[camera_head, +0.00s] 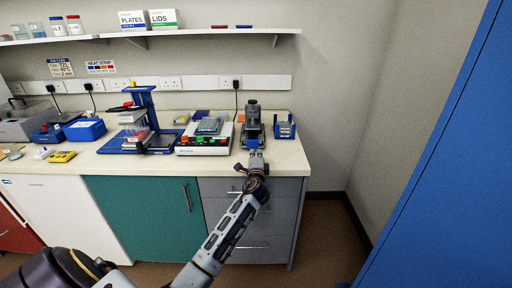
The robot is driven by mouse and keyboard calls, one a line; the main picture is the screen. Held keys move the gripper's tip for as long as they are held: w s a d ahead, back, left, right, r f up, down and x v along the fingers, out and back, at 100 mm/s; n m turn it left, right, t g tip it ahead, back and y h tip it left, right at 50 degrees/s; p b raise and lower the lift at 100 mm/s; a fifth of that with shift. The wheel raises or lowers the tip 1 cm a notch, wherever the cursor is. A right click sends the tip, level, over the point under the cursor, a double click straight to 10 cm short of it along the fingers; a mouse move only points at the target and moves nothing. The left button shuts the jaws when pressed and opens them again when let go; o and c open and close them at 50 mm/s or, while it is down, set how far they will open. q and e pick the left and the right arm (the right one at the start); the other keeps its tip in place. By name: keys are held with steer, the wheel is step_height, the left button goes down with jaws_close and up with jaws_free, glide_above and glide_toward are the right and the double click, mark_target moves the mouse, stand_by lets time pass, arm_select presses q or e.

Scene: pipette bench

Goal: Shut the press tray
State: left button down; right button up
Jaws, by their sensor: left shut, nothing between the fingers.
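The dark grey press (253,116) stands near the right end of the bench. Its low tray (253,136) appears to be at its front, facing me, but how far out it sits is too small to tell. My left gripper (255,154) is at the bench's front edge, right in front of the press, with its arm reaching up from below. It is shut and empty. The fingertips are close to the tray's front; I cannot tell whether they touch it. My right gripper is out of view.
A white device with coloured buttons (204,142) stands left of the press, and a blue rack (284,127) stands close on its right. A blue-framed stand (140,120) is farther left. The bench top (289,162) is clear at the front right.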

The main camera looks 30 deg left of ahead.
mark_target(256, 142)
arm_select(q)
steer(key=x, duration=0.4)
steer(key=shift+x, duration=1.4)
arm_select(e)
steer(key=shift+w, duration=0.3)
arm_select(q)
steer(key=shift+a, duration=0.1)
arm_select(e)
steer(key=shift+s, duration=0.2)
